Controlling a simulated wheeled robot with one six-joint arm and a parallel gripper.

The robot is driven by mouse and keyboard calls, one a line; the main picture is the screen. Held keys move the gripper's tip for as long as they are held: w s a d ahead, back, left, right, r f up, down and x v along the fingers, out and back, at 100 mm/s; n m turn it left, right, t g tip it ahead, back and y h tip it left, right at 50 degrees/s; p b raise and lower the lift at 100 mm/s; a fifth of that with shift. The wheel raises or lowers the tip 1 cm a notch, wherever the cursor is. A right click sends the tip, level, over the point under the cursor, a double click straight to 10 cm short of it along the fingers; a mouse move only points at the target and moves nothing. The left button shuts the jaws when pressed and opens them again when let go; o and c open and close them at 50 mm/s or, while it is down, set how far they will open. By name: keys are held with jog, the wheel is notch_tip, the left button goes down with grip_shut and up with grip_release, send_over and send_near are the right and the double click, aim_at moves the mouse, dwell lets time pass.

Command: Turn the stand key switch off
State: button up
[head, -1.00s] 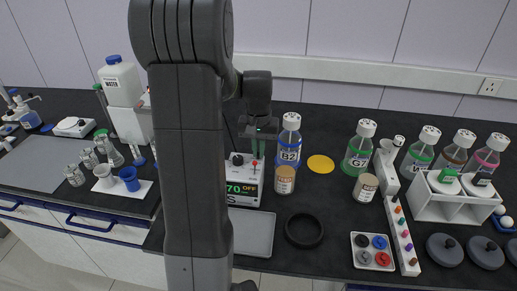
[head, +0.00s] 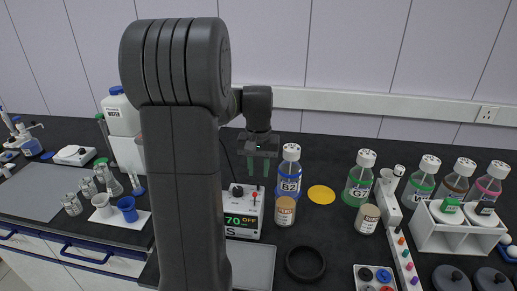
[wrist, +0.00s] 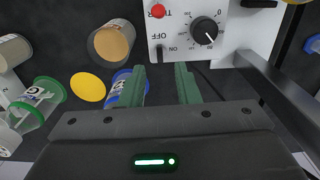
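The stand is a white control box (head: 243,212) with a lit display. The display shows green digits and an orange OFF. In the wrist view its panel (wrist: 223,45) is seen close up. A red button (wrist: 158,11) and a black dial (wrist: 205,31) are nearby. My gripper (head: 258,172) is above and behind the box. Its green fingers are apart with nothing between them, also in the wrist view (wrist: 166,68), short of the switch and not touching it.
A blue B2 bottle (head: 289,168) and a tan-capped jar (head: 285,211) stand close right of the box. A yellow disc (head: 321,194) and a green G7 bottle (head: 359,180) are further right. A grey tray (head: 251,266) and black ring (head: 305,263) lie in front.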

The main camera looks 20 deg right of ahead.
aim_at(258, 186)
notch_tip(258, 186, up, 9)
jog(key=shift+r, duration=0.15)
dwell(0.5)
notch_tip(258, 186, down, 14)
jog(key=shift+r, duration=0.1)
dwell(0.5)
